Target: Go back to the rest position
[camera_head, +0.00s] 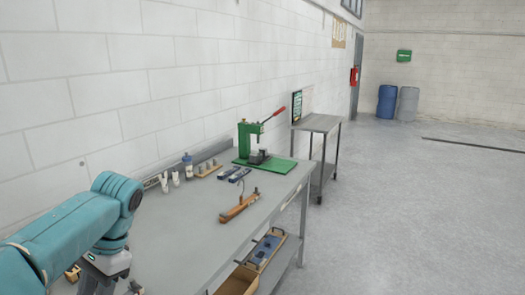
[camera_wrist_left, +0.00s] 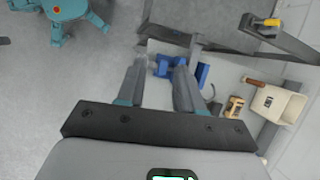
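My left arm, teal, comes in from the left in the head view, and its wrist (camera_head: 105,262) hangs over the near left end of the grey workbench (camera_head: 190,235). The fingertips are cut off or hidden there. In the left wrist view the two fingers of my left gripper (camera_wrist_left: 158,62) stand apart, with nothing seen held between them. A blue object (camera_wrist_left: 203,74) lies beyond the fingers, partly hidden by one of them. My right gripper is in neither view.
A green press (camera_head: 245,140) with a red-tipped lever stands on a green base at the bench's far end. A wooden-handled tool (camera_head: 238,207) lies near the front edge. Trays sit on the lower shelf. A grey cart (camera_head: 318,124) stands beyond. Open floor lies to the right.

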